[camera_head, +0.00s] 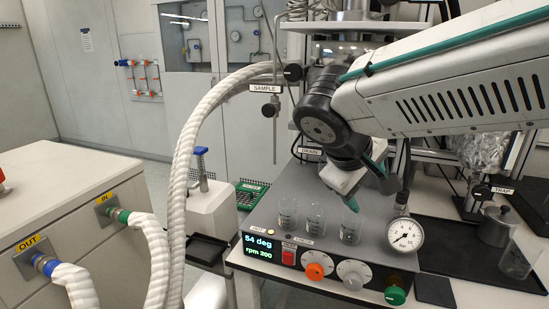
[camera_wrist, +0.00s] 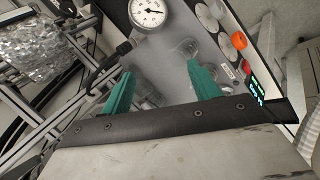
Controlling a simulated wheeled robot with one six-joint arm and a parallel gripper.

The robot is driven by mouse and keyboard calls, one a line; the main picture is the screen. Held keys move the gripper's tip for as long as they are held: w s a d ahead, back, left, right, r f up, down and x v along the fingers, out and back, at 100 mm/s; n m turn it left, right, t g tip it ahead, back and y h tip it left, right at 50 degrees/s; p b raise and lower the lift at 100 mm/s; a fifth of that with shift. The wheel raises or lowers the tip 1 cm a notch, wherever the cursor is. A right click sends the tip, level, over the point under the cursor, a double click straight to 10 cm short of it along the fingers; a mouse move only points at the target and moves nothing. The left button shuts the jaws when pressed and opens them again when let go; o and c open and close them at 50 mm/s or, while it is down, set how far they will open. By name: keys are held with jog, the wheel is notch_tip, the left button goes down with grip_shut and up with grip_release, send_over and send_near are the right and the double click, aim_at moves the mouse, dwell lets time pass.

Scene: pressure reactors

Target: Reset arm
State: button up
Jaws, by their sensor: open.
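My gripper (camera_wrist: 160,95) shows in the wrist view as two green fingers spread apart, with nothing held between them. In the head view, my gripper (camera_head: 362,187) hangs from the grey arm, pointing down over the grey control unit (camera_head: 262,222). It is above and behind the small glass beakers. The beakers stand in a row on the unit: a left one (camera_head: 287,216), a middle one (camera_head: 314,219) and a right one (camera_head: 350,228). The arm covers part of the reactor frame behind it.
A pressure gauge (camera_head: 405,235) stands at the unit's right front. Orange (camera_head: 316,271) and green (camera_head: 396,295) knobs line its front. A metal pot (camera_head: 494,228) and a glass beaker (camera_head: 518,259) stand on the black tray at right. A white hose (camera_head: 190,150) arches at left.

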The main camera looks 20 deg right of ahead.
jog(key=s+a+f+m+g+y, duration=0.1)
jog(key=s+f+y, duration=0.1)
jog(key=s, duration=0.4)
jog(key=s+a+f+m+y, duration=0.1)
jog(key=s+f+m+y, duration=0.1)
jog(key=s, duration=0.5)
jog(key=f+y, duration=0.1)
jog(key=y, duration=0.1)
jog(key=shift+a+f+g+y, duration=0.15)
jog(key=shift+a+g+y, duration=0.1)
jog(key=shift+g+y, duration=0.15)
